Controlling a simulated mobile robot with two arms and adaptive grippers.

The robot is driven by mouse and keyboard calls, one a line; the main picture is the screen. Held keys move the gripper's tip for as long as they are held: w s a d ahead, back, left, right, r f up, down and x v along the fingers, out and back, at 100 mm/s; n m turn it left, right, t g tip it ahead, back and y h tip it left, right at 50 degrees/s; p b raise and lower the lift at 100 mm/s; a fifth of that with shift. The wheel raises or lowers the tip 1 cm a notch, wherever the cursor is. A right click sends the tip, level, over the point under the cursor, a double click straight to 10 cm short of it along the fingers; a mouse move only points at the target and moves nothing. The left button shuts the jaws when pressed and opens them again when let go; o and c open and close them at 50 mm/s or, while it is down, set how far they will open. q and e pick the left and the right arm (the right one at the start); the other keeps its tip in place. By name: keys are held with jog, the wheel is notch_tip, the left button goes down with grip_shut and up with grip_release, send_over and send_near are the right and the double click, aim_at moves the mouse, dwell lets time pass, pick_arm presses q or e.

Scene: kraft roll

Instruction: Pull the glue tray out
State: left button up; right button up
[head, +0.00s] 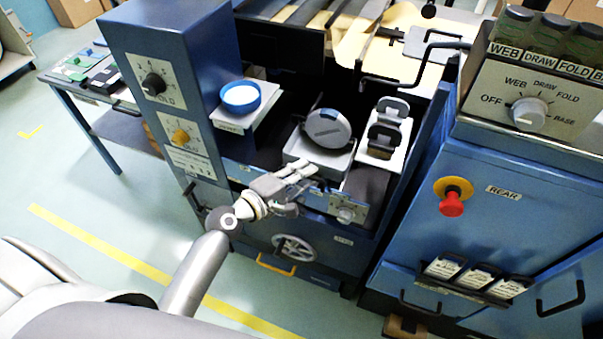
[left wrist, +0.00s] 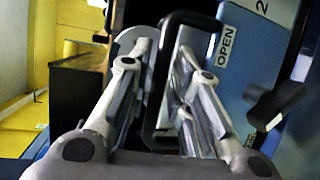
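My left gripper (head: 300,175) reaches in front of the blue machine, below a pale tray (head: 305,150) that carries a grey round part. In the left wrist view my left gripper (left wrist: 165,52) has its fingers apart, with a black bar handle (left wrist: 150,100) between them. I cannot tell whether the fingers touch the handle. An OPEN label (left wrist: 223,45) is on a blue panel right of it. A pale tray (head: 262,112) with a blue cup of white stuff (head: 240,96) stands further left. I cannot tell which tray the handle belongs to. My right gripper is out of view.
A blue cabinet (head: 480,210) with a red button (head: 452,204) stands at the right. A black holder (head: 388,125) is beside the grey round part. A handwheel (head: 295,247) sits below my gripper. Open floor (head: 70,180) lies at left.

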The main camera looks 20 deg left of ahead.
pick_arm(q)
jog(key=v, duration=1.2)
dwell(0.4)
jog(key=s+a+f+m+g+y, duration=0.1)
jog(key=s+f+m+g+y, duration=0.15)
jog(key=f, duration=0.75)
jog(key=s+a+f+m+g+y, duration=0.1)
jog(key=s+f+g, duration=0.15)
jog(key=f, duration=0.85)
jog(key=s+a+f+m+g+y, duration=0.1)
jog(key=s+a+f+m, duration=0.15)
jog(key=f, duration=0.75)
jog(key=s+d+f+m+g+y, duration=0.1)
jog(key=s+f+m+g, duration=0.2)
jog(key=s+f, duration=0.6)
jog(key=s+d+f+m+g+y, duration=0.1)
jog(key=s+f+m+g, duration=0.3)
jog(key=s, duration=1.3)
notch_tip(320, 180, down, 6)
jog(key=d+m, duration=0.1)
jog(key=m, duration=0.2)
jog(key=shift+f+m+g, duration=0.25)
jog(key=shift+m+g, duration=0.05)
